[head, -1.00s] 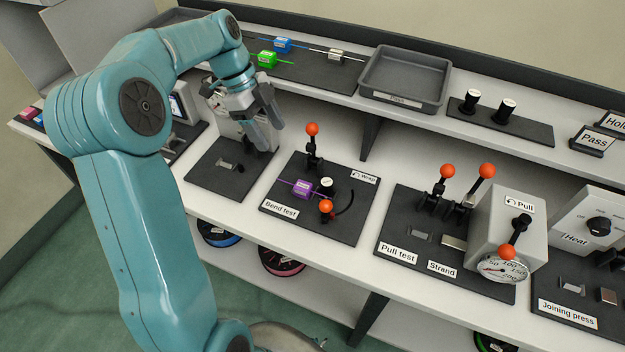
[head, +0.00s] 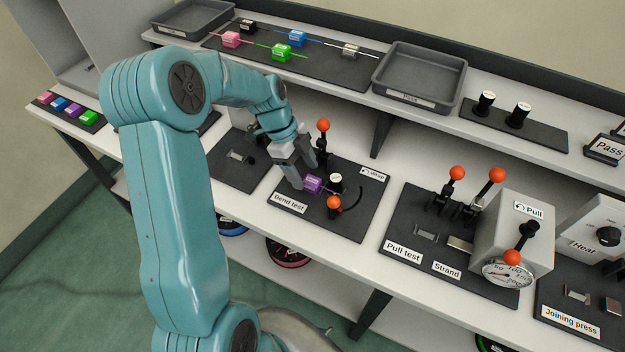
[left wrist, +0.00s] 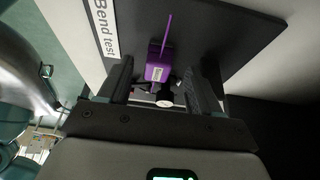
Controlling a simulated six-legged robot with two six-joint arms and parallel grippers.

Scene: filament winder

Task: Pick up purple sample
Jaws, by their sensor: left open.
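The purple sample (head: 313,184) is a small purple block with a thin purple strand, on the dark bend test plate (head: 345,222). My left gripper (head: 302,182) is at the block's left side in the head view, fingers pointing down. In the left wrist view the purple sample (left wrist: 159,66) lies just beyond the open fingers (left wrist: 160,88), between their lines, its strand pointing away. The fingers look clear of the block, with nothing held. My right gripper is in neither view.
Orange-knobbed levers (head: 323,126) and (head: 334,203) and a white-topped post (head: 336,179) stand close to the sample. The pull test plate (head: 408,262) is to the right. A grey tray (head: 413,98) and several coloured samples (head: 297,38) are on the upper shelf.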

